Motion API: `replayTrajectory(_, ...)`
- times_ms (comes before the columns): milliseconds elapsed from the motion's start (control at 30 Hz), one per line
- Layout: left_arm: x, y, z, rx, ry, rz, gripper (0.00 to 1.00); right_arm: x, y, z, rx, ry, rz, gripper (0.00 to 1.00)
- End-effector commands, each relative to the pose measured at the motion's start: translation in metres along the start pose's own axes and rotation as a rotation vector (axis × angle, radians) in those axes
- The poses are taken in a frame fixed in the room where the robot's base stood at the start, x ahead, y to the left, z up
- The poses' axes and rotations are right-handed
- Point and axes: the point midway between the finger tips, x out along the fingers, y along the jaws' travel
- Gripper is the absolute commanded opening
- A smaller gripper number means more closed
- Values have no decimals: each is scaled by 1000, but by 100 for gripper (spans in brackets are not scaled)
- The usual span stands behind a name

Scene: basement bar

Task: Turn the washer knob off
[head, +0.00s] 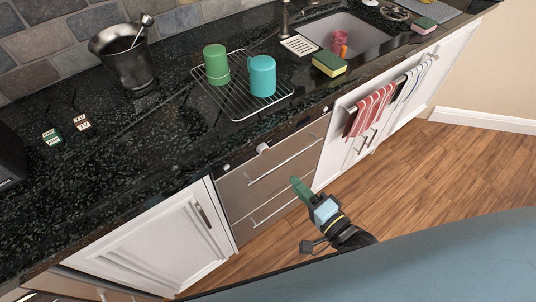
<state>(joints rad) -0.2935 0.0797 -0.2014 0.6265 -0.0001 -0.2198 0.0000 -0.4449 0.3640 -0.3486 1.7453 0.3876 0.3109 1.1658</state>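I cannot read the knob's setting. My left gripper is not in view.
The dark counter (140,160) overhangs the knob strip. On it stand a wire rack (224,98) with a green cup (216,65) and a teal cup (262,77), and a metal bucket (125,62). Towels (370,110) hang on a bar to the right. Wooden floor (455,165) is clear.

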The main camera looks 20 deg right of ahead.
Motion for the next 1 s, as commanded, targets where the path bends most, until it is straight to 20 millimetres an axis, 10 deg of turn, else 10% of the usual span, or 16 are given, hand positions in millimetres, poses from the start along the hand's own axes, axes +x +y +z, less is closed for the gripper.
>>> replayTrajectory(600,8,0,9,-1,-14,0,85,110,-3,0,4,1,-8,37)
replayTrajectory(1000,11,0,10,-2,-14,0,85,133,-3,0,4,0,-5,37)
